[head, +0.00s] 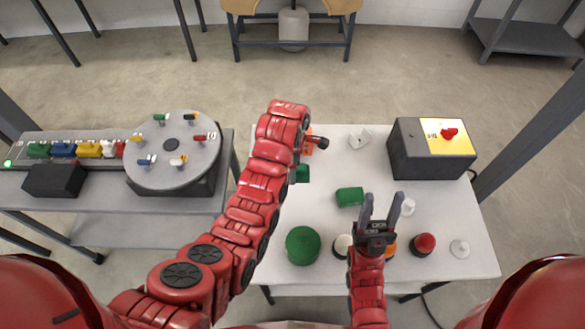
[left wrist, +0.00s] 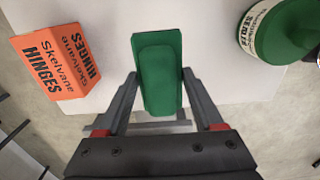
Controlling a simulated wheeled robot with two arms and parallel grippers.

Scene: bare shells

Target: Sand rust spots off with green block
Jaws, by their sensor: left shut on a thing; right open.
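The green block (left wrist: 160,75), rounded on a wider flat base, is between the fingers of my left gripper (left wrist: 158,85). That gripper is shut on it above the white table. In the head view the block (head: 302,174) shows only partly beside my left arm, which hides most of the gripper. My right gripper (head: 382,203) is open and empty over the front middle of the table. I cannot make out any rust spots. Another green piece (head: 350,196) lies on the table, left of my right gripper.
The white table (head: 325,215) also holds an orange hinges box (left wrist: 58,62), a green can (head: 302,246), a red-capped item (head: 423,244), a pale bracket (head: 359,138) and a switch box (head: 430,150). A round turntable (head: 172,160) stands left.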

